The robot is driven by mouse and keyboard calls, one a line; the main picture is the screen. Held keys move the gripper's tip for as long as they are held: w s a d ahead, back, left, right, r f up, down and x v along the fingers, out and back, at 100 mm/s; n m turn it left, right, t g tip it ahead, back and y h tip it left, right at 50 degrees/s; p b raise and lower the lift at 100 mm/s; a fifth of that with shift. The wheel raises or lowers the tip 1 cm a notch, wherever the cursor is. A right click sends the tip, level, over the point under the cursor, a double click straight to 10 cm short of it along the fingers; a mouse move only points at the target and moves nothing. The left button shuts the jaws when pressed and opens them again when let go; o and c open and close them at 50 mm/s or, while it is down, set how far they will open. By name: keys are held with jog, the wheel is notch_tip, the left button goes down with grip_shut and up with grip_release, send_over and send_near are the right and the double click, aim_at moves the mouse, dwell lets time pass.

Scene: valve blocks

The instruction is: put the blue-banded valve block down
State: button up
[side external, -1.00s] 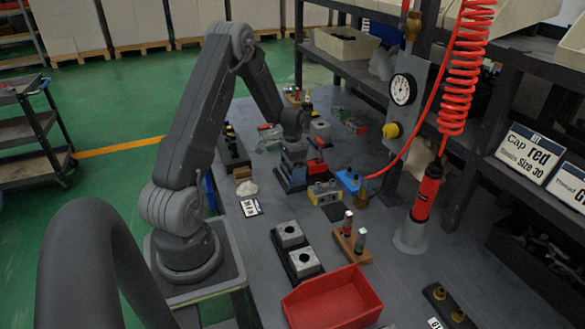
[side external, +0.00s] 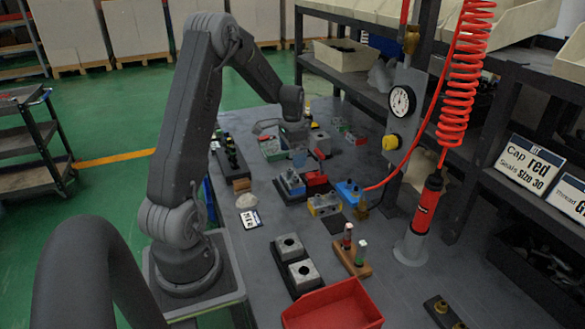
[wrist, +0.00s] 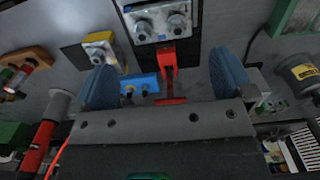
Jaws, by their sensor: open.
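The blue-banded valve block (side external: 292,183) is a grey block with blue on its sides. It sits on a dark base on the bench, beside a red clamp (side external: 316,178). In the wrist view the block (wrist: 160,20) shows at the top edge with two round fittings, partly cut off. My gripper (side external: 299,160) is above and just behind the block, apart from it. In the wrist view the two blue-grey fingers of my gripper (wrist: 165,75) are wide apart with nothing held between them; the red clamp (wrist: 168,65) shows in the gap beyond.
A yellow-banded block (side external: 324,204) and a blue fitting block (side external: 347,190) stand close by on the right. A green bin (side external: 272,148) is behind on the left. A red tray (side external: 333,308) and two grey blocks on dark bases (side external: 289,246) are in front.

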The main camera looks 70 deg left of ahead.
jog(key=d+r+t+y, duration=0.1)
jog(key=d+r, duration=0.6)
jog(key=d, duration=0.2)
jog(key=d+r+t, duration=0.1)
jog(key=d+r, duration=0.6)
jog(key=d, duration=0.3)
jog(key=s+d+r+t+h, duration=0.1)
jog(key=s+d+r+t, duration=0.2)
jog(key=s+d, duration=1)
jog(key=shift+d+r+t, duration=0.2)
jog(key=shift+d+t, duration=0.1)
jog(key=shift+d, duration=0.4)
